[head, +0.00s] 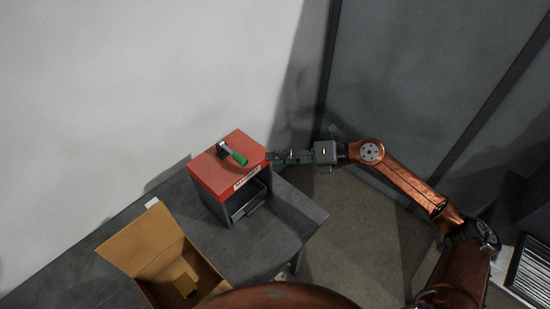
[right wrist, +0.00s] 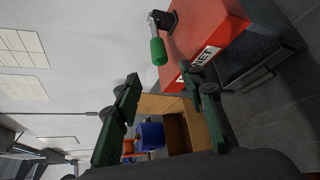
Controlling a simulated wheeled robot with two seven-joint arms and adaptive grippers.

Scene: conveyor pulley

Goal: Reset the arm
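My right arm reaches in from the right in the head view. Its gripper (head: 272,157) is beside the right side of the red-topped box (head: 228,169), at about the height of its top. In the right wrist view the two dark green fingers (right wrist: 160,82) stand apart with nothing held between them. The lever (head: 230,151) with a green handle sits on top of the red box, apart from the fingers; it also shows in the right wrist view (right wrist: 158,50). My left gripper is in neither view.
The box stands on a dark grey table (head: 285,205), its front open. An open cardboard box (head: 140,240) is at the lower left, with a small brown piece inside. A pale wall is behind; grey panels (head: 430,70) stand right. A blue object (right wrist: 150,137) shows in the wrist view.

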